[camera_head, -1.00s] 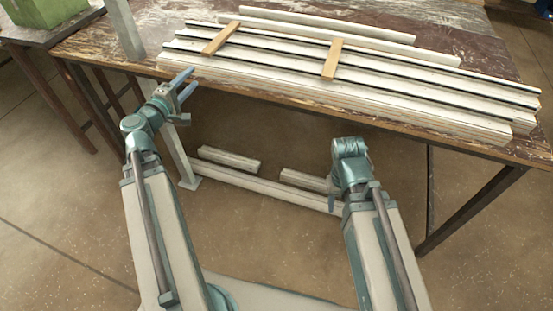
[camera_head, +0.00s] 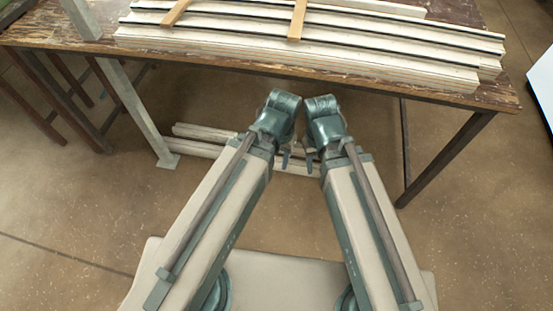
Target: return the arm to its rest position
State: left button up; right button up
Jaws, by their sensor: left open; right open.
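My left gripper (camera_head: 286,157) is folded down below its wrist, in the middle of the view. Only small dark parts of its fingers show; it is open, and I see nothing held. My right gripper (camera_head: 310,160) hangs down in the same way just to the right of it, also open with nothing visible in it. The two wrists are close together with a narrow gap. Both arms are in front of the workbench (camera_head: 330,78), clear of its front edge.
Long pale profiles (camera_head: 300,47) lie stacked on the bench, with two wooden strips (camera_head: 298,18) across them. A grey post (camera_head: 140,110) stands at the left. Pale bars (camera_head: 205,131) lie low under the bench.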

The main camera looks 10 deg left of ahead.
dwell(0.4)
notch_tip(320, 180, up, 19)
jog(key=p, duration=1.9)
jog(key=shift+f, duration=0.15)
